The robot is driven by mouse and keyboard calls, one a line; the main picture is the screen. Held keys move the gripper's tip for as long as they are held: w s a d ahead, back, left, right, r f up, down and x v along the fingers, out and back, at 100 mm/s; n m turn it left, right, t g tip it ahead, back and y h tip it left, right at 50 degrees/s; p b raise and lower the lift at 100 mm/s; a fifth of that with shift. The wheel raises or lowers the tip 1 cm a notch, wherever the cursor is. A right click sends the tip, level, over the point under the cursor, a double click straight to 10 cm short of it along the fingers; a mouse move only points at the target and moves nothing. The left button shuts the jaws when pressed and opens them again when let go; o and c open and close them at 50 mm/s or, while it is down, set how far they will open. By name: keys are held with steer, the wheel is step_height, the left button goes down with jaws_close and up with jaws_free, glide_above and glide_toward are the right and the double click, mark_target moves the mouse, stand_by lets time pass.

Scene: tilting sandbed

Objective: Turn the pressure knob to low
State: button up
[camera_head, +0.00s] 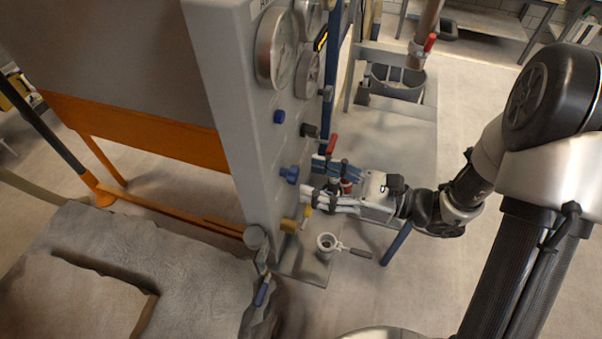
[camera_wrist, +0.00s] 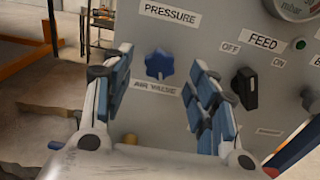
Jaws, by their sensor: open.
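The pressure knob (camera_wrist: 159,64) is a blue lobed knob on the grey panel (camera_wrist: 215,25), under a PRESSURE label (camera_wrist: 170,14). In the wrist view it shows between my two fingers. My gripper (camera_wrist: 160,72) is open, with one blue-padded finger on each side of the knob and a visible gap to both. In the head view my gripper (camera_head: 311,180) reaches in from the right, with its fingertips just short of the blue knob (camera_head: 290,174). I cannot tell which setting the knob points to.
A black FEED knob (camera_wrist: 245,88) sits right of the pressure knob, close to my right finger. Gauges (camera_head: 277,48), another blue knob (camera_head: 279,117) and a yellow valve handle (camera_head: 289,225) are on the panel. A red-handled valve (camera_head: 332,143) is near my gripper.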

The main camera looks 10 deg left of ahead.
mark_target(298, 175)
steer(key=shift+w+a, duration=0.2)
steer(key=shift+a, duration=1.75)
steer(key=shift+c, duration=0.3)
steer(key=c, duration=1)
